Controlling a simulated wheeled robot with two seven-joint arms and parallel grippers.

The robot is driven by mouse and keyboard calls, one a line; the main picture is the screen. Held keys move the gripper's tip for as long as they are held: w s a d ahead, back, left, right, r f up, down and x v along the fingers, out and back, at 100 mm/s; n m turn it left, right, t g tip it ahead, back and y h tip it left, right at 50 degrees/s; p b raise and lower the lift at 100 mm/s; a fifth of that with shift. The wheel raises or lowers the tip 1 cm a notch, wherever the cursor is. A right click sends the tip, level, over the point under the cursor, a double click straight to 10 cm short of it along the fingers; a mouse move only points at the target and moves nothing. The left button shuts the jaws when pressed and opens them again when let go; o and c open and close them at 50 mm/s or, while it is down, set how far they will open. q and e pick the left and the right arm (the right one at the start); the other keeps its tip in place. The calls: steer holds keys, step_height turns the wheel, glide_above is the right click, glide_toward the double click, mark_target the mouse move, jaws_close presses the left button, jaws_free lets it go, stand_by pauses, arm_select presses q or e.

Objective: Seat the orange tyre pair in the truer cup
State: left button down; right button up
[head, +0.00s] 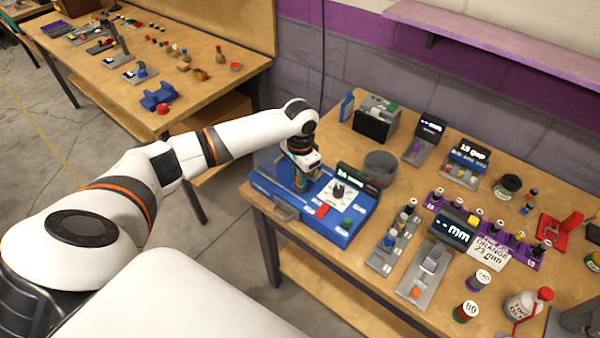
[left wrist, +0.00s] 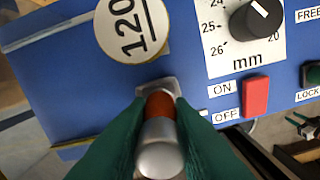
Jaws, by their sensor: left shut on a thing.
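The blue truer (head: 335,222) stands at the table's left end, with a dial, a red switch and a green button on top. My left gripper (head: 300,178) is over its left part. In the left wrist view the gripper's green fingers (left wrist: 160,135) are shut on the orange tyre pair (left wrist: 160,104), an orange-brown band with a silver cylindrical end towards the camera. Its far end meets or overlaps a grey cup (left wrist: 156,86) on the blue top. I cannot tell whether it is inside the cup. My right gripper is not clearly seen.
A round disc marked 120 (left wrist: 132,28) is close beside the held piece. The red switch (left wrist: 256,97) and black dial (left wrist: 257,18) lie to the right. A grey bin (head: 381,168) stands behind the truer; a purple rack (head: 527,262) and several pots are further right.

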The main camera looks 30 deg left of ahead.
arm_select(q)
steer(key=shift+f, duration=0.2)
steer(key=c, duration=1.3)
jaws_free()
steer(key=shift+f, duration=0.15)
step_height(320, 180, up, 12)
steer(key=shift+r+b, duration=0.2)
steer(key=shift+b, duration=0.75)
